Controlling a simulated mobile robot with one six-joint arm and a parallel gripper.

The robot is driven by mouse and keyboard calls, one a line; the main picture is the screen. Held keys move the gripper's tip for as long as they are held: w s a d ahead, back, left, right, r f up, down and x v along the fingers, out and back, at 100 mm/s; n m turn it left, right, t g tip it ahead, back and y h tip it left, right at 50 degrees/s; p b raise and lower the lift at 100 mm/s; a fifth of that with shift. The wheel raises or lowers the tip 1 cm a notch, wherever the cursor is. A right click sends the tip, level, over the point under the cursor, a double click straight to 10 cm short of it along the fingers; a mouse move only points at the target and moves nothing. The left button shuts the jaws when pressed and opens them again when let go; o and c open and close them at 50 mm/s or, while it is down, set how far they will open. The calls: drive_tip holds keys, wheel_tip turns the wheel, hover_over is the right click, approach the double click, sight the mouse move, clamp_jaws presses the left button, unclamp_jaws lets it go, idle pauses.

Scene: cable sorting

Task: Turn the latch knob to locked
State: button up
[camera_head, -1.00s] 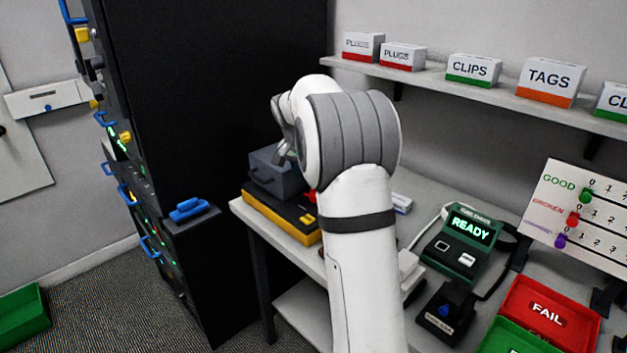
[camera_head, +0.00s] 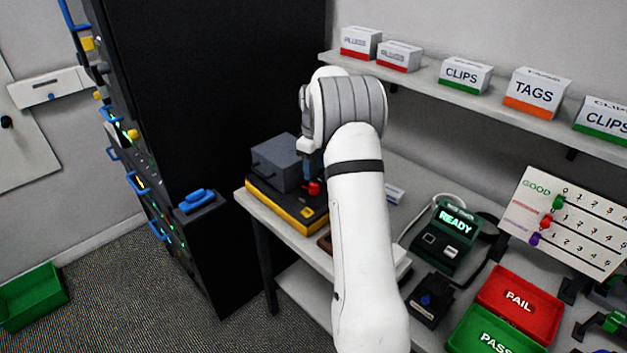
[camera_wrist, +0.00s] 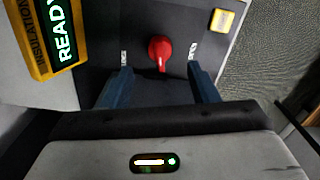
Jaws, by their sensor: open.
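The red latch knob (camera_wrist: 160,48) sits on a dark panel between two small white labels too small to read. Its narrow end points toward my gripper in the wrist view. The knob also shows in the head view (camera_head: 314,188), on the black-and-yellow unit (camera_head: 268,198) at the bench's left end. My gripper (camera_wrist: 159,72) is open, with one blue finger on each side of the knob's near end and visible gaps to both. In the head view my gripper (camera_head: 311,168) points down just above the knob. Whether the fingertips reach down to its height cannot be told.
A grey box (camera_head: 276,162) stands on the unit, left of my gripper. A yellow button (camera_wrist: 221,20) and a yellow READY display (camera_wrist: 50,40) flank the knob. A black cabinet (camera_head: 225,110) rises to the left. A green tester (camera_head: 447,240) and red FAIL tray (camera_head: 519,301) lie right.

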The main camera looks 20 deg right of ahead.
sight(314, 184)
wheel_tip(314, 184, down, 7)
drive_tip(key=shift+r+p, duration=0.1)
drive_tip(key=shift+p, duration=0.45)
drive_tip(key=shift+c, duration=0.4)
